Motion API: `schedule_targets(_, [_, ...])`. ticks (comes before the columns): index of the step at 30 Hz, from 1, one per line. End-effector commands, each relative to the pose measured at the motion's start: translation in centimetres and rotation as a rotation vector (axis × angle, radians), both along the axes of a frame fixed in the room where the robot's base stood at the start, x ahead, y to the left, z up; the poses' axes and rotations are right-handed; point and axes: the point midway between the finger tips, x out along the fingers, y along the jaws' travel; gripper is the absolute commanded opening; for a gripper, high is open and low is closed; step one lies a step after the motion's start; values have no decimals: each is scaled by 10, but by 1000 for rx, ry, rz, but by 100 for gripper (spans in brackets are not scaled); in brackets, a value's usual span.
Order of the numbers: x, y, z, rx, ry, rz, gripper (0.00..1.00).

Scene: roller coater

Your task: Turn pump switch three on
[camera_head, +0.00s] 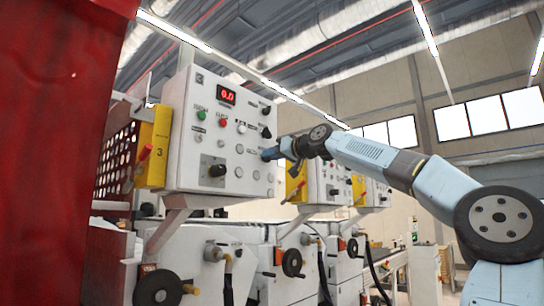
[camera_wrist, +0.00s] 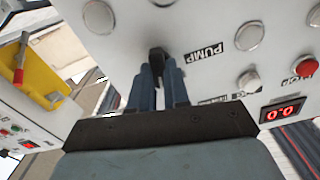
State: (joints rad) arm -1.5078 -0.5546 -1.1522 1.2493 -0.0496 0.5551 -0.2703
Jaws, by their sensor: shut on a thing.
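My gripper (camera_head: 270,154) is at the panel's right edge in the head view. In the wrist view my gripper (camera_wrist: 160,78) is shut on a small black pump switch (camera_wrist: 157,54), beside the label PUMP (camera_wrist: 205,50). The fingers stand on both sides of the switch and hide part of it, so I cannot tell which way it points.
A red display (camera_head: 227,95) on the panel reads 0.0. Black knobs (camera_head: 267,132), a green button (camera_head: 202,115) and a red button (camera_head: 222,123) sit nearby. A similar panel (camera_head: 328,181) stands farther back. A red surface (camera_head: 50,140) fills the left side.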

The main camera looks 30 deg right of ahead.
Motion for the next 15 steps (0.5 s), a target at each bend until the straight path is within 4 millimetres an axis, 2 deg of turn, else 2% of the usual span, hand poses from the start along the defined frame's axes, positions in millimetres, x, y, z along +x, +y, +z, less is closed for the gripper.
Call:
schedule_targets(6, [1,-2,0,152,62,-3,0])
schedule_targets(15, [1,-4,0,283,114,-4,0])
